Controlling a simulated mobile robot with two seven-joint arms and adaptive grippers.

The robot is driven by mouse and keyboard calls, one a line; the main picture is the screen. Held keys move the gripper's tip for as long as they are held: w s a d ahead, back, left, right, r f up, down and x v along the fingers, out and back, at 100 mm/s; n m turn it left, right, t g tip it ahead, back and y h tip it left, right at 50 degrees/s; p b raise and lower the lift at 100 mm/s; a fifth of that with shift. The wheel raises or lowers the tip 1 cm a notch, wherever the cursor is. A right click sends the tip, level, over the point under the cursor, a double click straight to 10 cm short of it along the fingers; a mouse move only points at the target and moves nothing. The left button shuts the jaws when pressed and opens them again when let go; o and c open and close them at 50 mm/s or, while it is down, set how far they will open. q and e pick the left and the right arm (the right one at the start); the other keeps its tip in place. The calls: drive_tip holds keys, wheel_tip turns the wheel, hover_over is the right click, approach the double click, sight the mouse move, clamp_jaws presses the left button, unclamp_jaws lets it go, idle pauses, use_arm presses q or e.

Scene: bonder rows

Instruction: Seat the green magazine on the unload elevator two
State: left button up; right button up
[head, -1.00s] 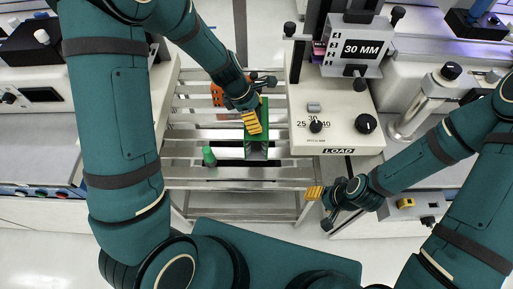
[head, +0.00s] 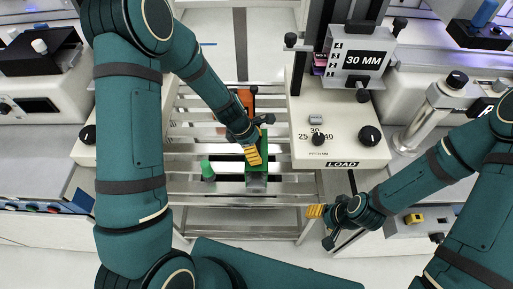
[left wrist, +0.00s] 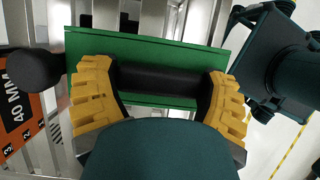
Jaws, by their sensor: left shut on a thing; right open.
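The green magazine (head: 257,185) is over the slatted metal rack in the head view, partly hidden by my left gripper (head: 252,155). In the left wrist view the magazine (left wrist: 150,50) is a flat green body with a black handle (left wrist: 160,80). The yellow fingers of my left gripper are shut on this handle from both ends. Whether the magazine touches the rack below cannot be told. My right gripper (head: 315,211) is open and empty, right of the rack's front edge. No label naming unload elevator two is readable.
An orange plate (head: 246,100) stands behind; an orange 40 MM sign (left wrist: 15,115) shows in the left wrist view. The LOAD machine (head: 335,130) with its 30 MM sign (head: 367,61) is close on the right.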

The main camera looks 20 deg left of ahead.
use_arm(q)
drive_tip(key=shift+r, duration=0.15)
drive_tip(key=shift+f, duration=0.25)
drive_tip(key=o, duration=1.1)
drive_tip(key=shift+o, duration=0.2)
